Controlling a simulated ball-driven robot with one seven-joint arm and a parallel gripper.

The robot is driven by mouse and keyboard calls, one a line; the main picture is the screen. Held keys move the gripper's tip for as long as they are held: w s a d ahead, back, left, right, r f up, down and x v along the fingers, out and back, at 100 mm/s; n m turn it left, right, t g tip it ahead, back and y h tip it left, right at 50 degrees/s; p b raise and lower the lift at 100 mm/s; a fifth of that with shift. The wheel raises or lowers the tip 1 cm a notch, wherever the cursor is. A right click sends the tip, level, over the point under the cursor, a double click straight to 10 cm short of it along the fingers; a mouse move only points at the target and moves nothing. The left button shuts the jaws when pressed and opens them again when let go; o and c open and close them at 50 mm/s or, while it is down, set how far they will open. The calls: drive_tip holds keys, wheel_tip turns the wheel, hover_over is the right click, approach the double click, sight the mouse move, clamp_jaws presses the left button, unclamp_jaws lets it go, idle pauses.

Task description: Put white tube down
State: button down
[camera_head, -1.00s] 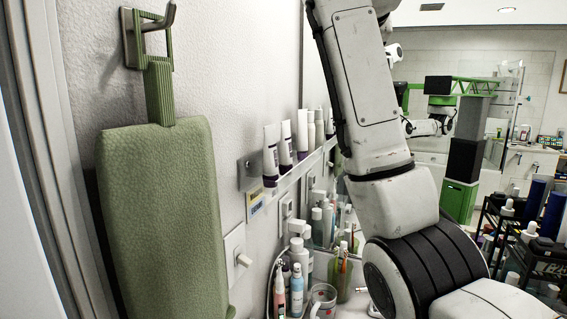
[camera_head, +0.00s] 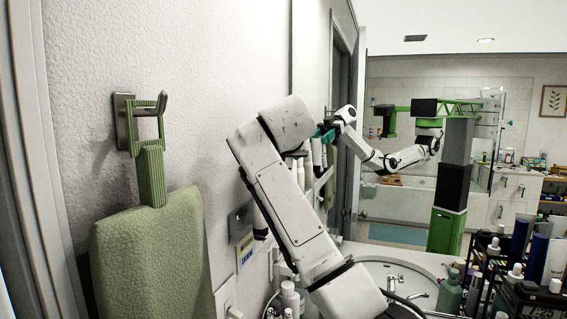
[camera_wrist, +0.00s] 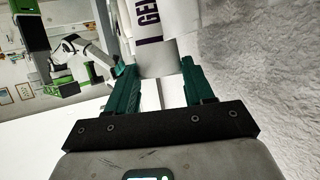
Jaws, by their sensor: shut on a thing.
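In the wrist view my gripper (camera_wrist: 158,68) has its teal fingers closed around the lower end of a white tube (camera_wrist: 150,40) with dark purple lettering. The tube's upper part runs out of the top of the picture, beside other white surfaces that I cannot separate clearly. In the head view my gripper (camera_head: 322,135) shows as a small teal patch by the wall shelf, mostly behind my arm. The held tube cannot be told apart there. White tubes (camera_head: 317,152) stand close to the gripper along the wall, partly hidden by my arm.
A green towel (camera_head: 150,260) hangs from a wall hook (camera_head: 140,120) at left. Bottles (camera_head: 290,298) stand below the shelf. A sink (camera_head: 390,272) lies beyond my arm. A black rack of bottles (camera_head: 500,275) fills the right. A mirror appears to show my reflection behind.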

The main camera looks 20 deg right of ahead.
drive_tip(key=shift+w+f+p, duration=0.1)
drive_tip(key=shift+f+p, duration=0.6)
drive_tip(key=shift+f, duration=1)
drive_tip(key=c, duration=0.7)
unclamp_jaws()
drive_tip(key=shift+f, duration=0.1)
drive_tip(key=b+v, duration=0.4)
drive_tip(key=v, duration=0.8)
drive_tip(key=shift+b, duration=0.4)
drive_tip(key=shift+a, duration=0.1)
